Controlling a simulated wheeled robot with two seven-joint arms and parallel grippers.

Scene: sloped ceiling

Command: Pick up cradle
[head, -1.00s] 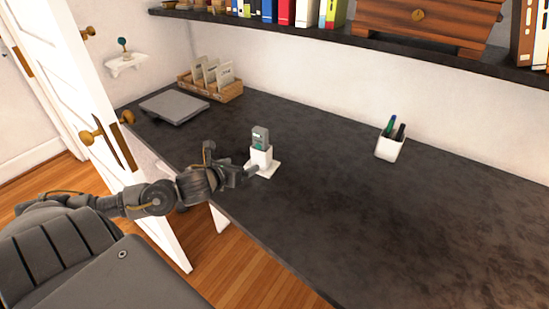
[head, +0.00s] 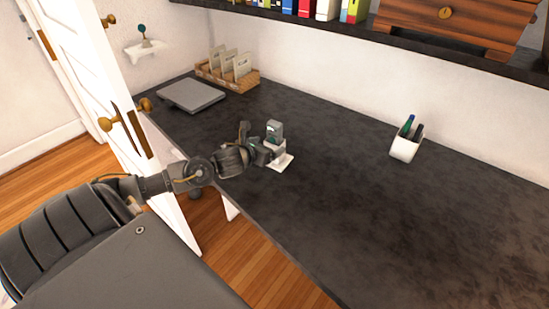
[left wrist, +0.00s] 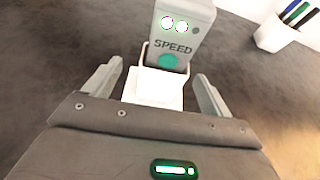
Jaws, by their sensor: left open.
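The cradle (left wrist: 152,92) is a small white holder with a flat white base plate (head: 284,163), standing upright on the dark desk. A grey device (head: 274,130) marked "SPEED" sits in it; the device also fills the top of the left wrist view (left wrist: 183,28). My left gripper (head: 270,150) is at the cradle, partly hiding it in the head view. In the left wrist view its two fingers (left wrist: 158,85) are apart, one on each side of the cradle, with gaps visible. My right gripper is not in view.
A white pen cup (head: 404,148) stands to the right on the desk (head: 400,230). A grey closed laptop-like slab (head: 191,95) and a wooden card holder (head: 240,82) are at the back left. A dark shelf (head: 350,30) overhangs the desk. The desk's right side is clear.

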